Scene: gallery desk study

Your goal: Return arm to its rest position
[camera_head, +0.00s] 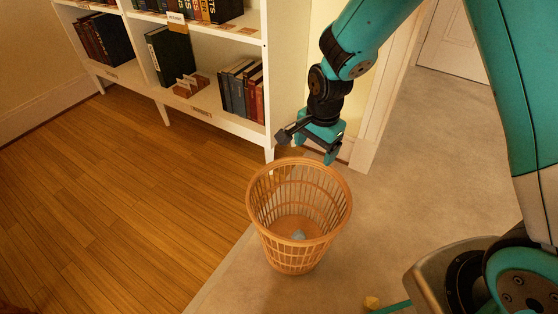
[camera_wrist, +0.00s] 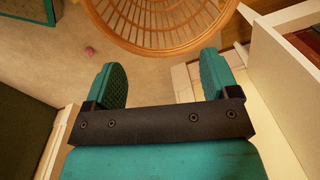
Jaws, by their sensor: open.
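My gripper (camera_head: 314,150) is teal and black and hangs just above the far rim of an orange-brown slatted basket (camera_head: 258,212). In the wrist view my gripper (camera_wrist: 164,84) has its two teal fingers spread wide with nothing between them. The basket also shows at the top of the wrist view (camera_wrist: 165,45), beyond the fingertips. A small pale bluish thing (camera_head: 299,235) lies on the basket's floor. My arm reaches down from the top right in the head view.
A white bookcase (camera_head: 215,108) with books stands behind and left of the basket, close to my gripper. A door frame (camera_head: 385,100) is at its right. The wooden floor (camera_head: 120,200) at left is clear.

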